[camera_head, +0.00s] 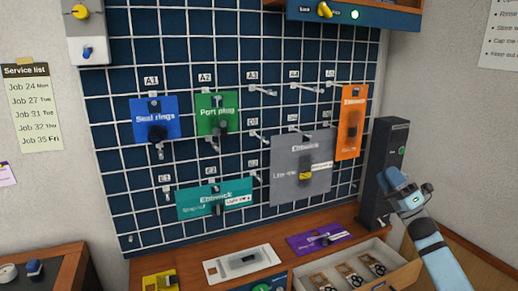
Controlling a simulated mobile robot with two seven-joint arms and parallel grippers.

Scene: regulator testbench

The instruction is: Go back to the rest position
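My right gripper (394,190) is at the right of the head view, at the end of my blue and dark arm. It shows in front of the dark upright box (385,150) that stands on the right end of the wooden bench (350,236). I see no object held in it, but its finger gap is too small to make out. My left gripper is not in view.
A dark blue grid panel (250,65) holds blue, green, teal, grey and orange cards on hooks. Below, an open drawer (402,272) holds small parts. A purple card (318,239), a white card (243,263) and a yellow item (160,281) lie on the bench.

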